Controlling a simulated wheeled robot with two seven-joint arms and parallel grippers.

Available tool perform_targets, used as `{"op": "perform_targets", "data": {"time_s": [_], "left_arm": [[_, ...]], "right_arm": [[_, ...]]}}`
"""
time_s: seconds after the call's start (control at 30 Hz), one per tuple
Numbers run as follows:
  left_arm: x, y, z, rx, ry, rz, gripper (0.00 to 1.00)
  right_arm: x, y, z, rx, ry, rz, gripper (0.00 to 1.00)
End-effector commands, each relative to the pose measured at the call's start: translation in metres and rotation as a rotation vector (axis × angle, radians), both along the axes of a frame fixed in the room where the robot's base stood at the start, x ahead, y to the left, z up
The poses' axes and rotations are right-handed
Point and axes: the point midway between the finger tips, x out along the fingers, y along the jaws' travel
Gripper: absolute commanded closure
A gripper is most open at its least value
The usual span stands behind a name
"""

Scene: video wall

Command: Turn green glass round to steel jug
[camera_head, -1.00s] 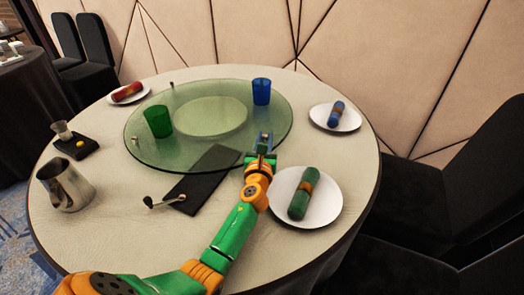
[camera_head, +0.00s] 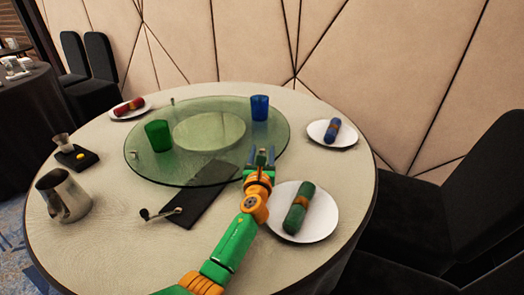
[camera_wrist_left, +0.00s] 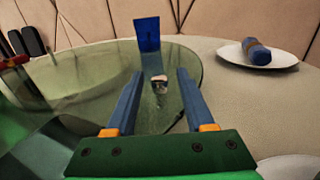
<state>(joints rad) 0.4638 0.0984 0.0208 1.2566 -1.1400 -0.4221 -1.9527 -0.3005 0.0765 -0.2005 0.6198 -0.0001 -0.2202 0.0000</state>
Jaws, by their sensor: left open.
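The green glass (camera_head: 158,135) stands upright on the left part of a round, clear green glass turntable (camera_head: 205,172). The steel jug (camera_head: 63,195) stands on the table at the left, off the turntable. My left gripper (camera_head: 261,157) is open at the turntable's near right rim, far from the green glass. In the left wrist view, a small metal knob (camera_wrist_left: 160,85) shows between its two fingers, apart from both; I cannot tell the exact depth. The green glass is not clear in the wrist view. My right gripper is not in view.
A blue glass (camera_head: 260,107) stands on the turntable's far right. A small dark tray (camera_head: 77,157) lies left.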

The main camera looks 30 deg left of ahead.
Motion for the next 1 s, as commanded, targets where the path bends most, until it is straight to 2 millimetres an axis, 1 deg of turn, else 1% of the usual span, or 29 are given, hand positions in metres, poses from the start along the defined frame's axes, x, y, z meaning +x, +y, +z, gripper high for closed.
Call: {"op": "perform_targets", "data": {"time_s": [0.03, 0.07, 0.13, 0.2, 0.3, 0.37, 0.4, 0.5, 0.63, 0.7, 0.8, 1.0], "left_arm": [[0.0, 0.0, 0.014, 0.002, -0.001, -0.001, 0.47], [0.0, 0.0, 0.021, 0.001, -0.002, -0.001, 0.47], [-0.001, -0.001, 0.042, 0.001, -0.002, -0.001, 0.47], [-0.015, -0.009, 0.062, 0.001, 0.0, -0.003, 0.47], [-0.035, -0.019, 0.087, 0.0, -0.001, -0.003, 0.47], [-0.047, -0.026, 0.102, -0.001, 0.0, -0.004, 0.47], [-0.06, -0.033, 0.1, -0.001, 0.002, -0.004, 0.47], [-0.085, -0.046, 0.11, -0.002, 0.004, -0.003, 0.47], [-0.109, -0.058, 0.119, -0.001, 0.003, -0.003, 0.47], [-0.117, -0.062, 0.122, -0.001, 0.002, -0.002, 0.47], [-0.123, -0.066, 0.125, -0.001, 0.002, -0.001, 0.47], [-0.124, -0.066, 0.125, 0.0, 0.0, 0.0, 0.47]], "right_arm": [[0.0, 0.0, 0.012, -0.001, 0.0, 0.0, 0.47], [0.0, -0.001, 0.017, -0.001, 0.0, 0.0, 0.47], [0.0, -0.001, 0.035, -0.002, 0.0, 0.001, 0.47], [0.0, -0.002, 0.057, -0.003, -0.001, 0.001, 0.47], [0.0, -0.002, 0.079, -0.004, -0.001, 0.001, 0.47], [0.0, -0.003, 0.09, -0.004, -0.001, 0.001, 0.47], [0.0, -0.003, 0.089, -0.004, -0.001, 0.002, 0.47], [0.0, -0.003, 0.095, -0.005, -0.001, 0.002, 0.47], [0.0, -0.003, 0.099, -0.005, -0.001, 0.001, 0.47], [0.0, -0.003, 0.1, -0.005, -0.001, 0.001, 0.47], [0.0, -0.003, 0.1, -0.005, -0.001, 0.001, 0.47], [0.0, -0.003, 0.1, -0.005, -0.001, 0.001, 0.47]]}}
